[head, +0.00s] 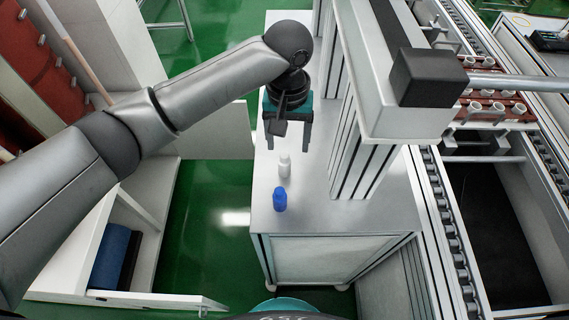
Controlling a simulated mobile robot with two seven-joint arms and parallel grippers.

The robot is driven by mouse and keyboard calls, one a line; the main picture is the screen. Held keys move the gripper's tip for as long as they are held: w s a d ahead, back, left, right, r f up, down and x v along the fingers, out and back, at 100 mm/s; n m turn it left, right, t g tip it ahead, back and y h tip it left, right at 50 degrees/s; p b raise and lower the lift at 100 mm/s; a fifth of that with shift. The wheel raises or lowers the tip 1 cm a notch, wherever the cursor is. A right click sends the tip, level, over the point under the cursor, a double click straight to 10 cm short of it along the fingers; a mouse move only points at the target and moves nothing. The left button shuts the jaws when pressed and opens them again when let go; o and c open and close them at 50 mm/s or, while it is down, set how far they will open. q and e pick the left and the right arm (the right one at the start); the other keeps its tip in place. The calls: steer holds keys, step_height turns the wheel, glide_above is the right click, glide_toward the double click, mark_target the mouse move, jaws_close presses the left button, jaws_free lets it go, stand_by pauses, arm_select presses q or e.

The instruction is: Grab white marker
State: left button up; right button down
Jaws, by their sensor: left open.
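A white marker (284,167) stands upright on the light grey cabinet top (330,218). A blue marker-like item (280,199) stands just in front of it, nearer to me. My left gripper (289,146) comes in from the left and points down, with its two dark fingers apart and nothing seen between them. In the picture its fingertips are just beyond the white marker, and I cannot tell their exact height above the top. My right gripper is not in view.
A grey upright post (365,150) with a white housing stands right of the markers. A roller conveyor (456,225) runs along the right, with white pots in a brown tray (490,108). An open shelf (95,235) is at the left. Green floor lies between.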

mark_target(284, 154)
arm_select(q)
steer(key=f, duration=0.4)
steer(key=shift+s+a+b, duration=0.1)
steer(key=shift+a+b, duration=0.3)
steer(key=shift+f, duration=0.55)
steer(key=shift+c, duration=0.3)
jaws_close()
